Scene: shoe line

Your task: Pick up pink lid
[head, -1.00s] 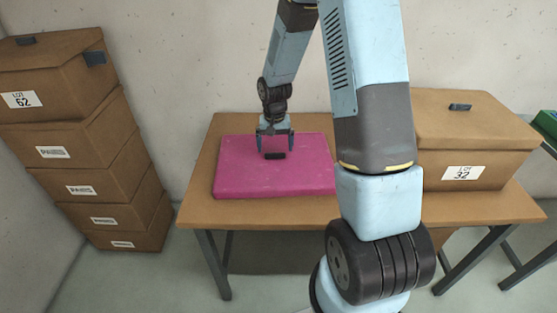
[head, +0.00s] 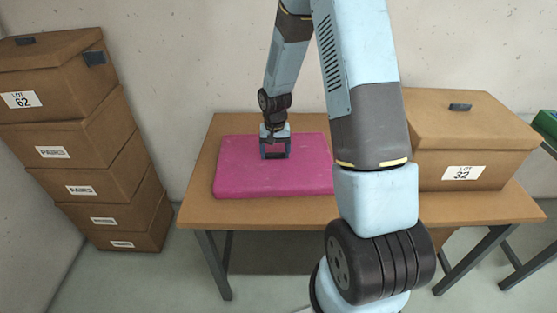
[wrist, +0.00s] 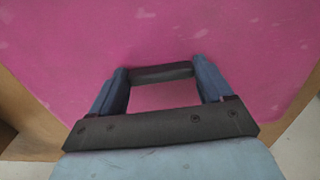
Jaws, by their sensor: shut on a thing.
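The pink lid (head: 245,175) lies flat on the brown table, left of my arm's large links in the head view. In the wrist view the pink lid (wrist: 250,40) fills most of the picture. A small black handle (wrist: 161,73) stands on its top. My gripper (head: 275,155) is down at the lid, and its two blue fingers sit at the two ends of the handle. In the wrist view my gripper (wrist: 163,80) is shut on the handle. My arm hides part of the lid's right side.
The brown table (head: 310,212) carries a cardboard box (head: 435,165) labelled LOT 32 on the right. A stack of cardboard boxes (head: 100,185) stands on the floor at the left. A pale wall is close behind the table. A green item (head: 546,124) shows at the right edge.

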